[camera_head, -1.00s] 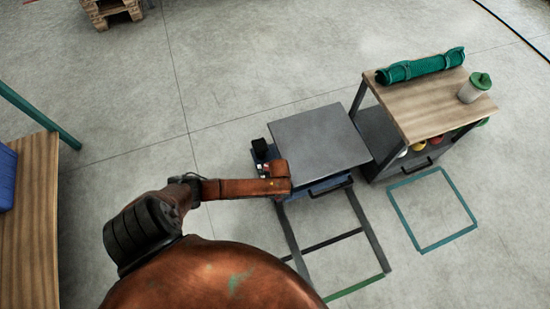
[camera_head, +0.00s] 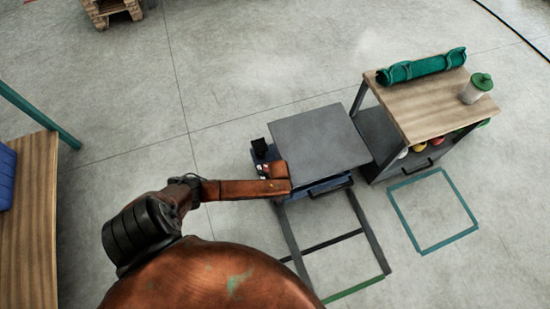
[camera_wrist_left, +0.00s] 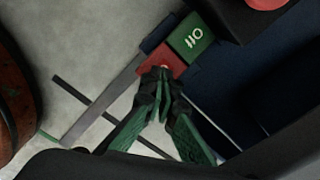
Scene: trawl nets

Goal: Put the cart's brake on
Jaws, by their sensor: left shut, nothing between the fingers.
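The cart (camera_head: 318,138) has a flat grey top and a dark blue body, and stands left of a wooden-topped bench. At its left side, near my arm, are a black block (camera_head: 259,147) and small red and white parts. In the left wrist view a red pad (camera_wrist_left: 160,61) and a green pad (camera_wrist_left: 192,38) with white marks sit side by side on the dark blue side. My left gripper (camera_wrist_left: 161,78) is shut and empty, its green fingers together. The tips are at the red pad's lower edge; whether they touch cannot be told. My right gripper is not in view.
A wooden-topped bench (camera_head: 425,101) with a green roll (camera_head: 420,66) and a lidded cup (camera_head: 474,91) stands close on the cart's right. Grey floor lines (camera_head: 368,233) and a teal square (camera_head: 434,248) mark the floor. A wooden table (camera_head: 34,220) is at the left.

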